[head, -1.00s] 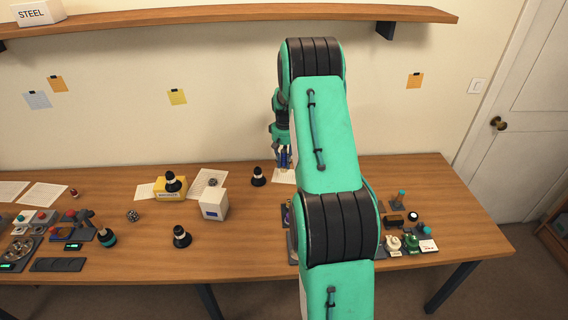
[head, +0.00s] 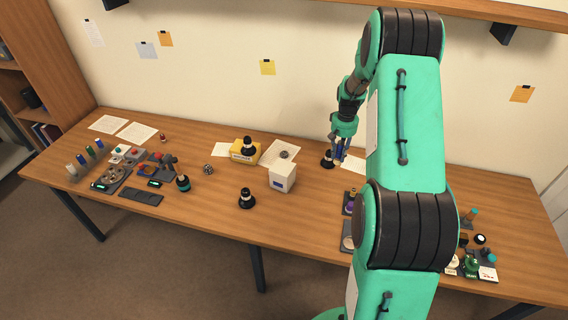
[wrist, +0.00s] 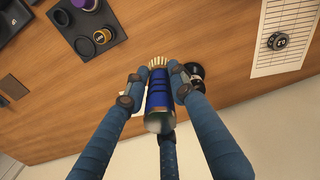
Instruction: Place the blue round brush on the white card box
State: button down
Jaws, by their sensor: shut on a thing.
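The blue round brush (wrist: 159,100) is a blue cylinder with dark bands and pale bristles at its far end. My gripper (wrist: 157,82) is shut on it in the wrist view, with fingers on both sides. In the head view my gripper (head: 340,152) hangs above the back of the table, right of the white card box.
A black lens piece (head: 327,161) stands close to my gripper; its dark top shows beside a finger in the wrist view (wrist: 195,73). Another black piece (head: 247,198) stands left of the box. A yellow box (head: 243,152) carries a black part. Bare wood lies in front of the white box.

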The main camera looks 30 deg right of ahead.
jog(key=s+a+r+p, duration=0.2)
jog(key=a+p, duration=0.2)
jog(key=a, duration=0.9)
jog(key=s+a+r+p, duration=0.2)
jog(key=a+p, duration=0.3)
jog(key=a, duration=0.8)
jog(key=shift+s+a+r, duration=0.2)
jog(key=shift+s+r, duration=0.15)
jog(key=shift+s, duration=0.35)
send_over(283, 167)
jog(key=shift+w+f+p, duration=0.15)
jog(key=shift+f+p, duration=0.25)
jog(key=shift+f, duration=0.35)
jog(key=shift+f, duration=1.75)
jog(key=shift+f, duration=0.1)
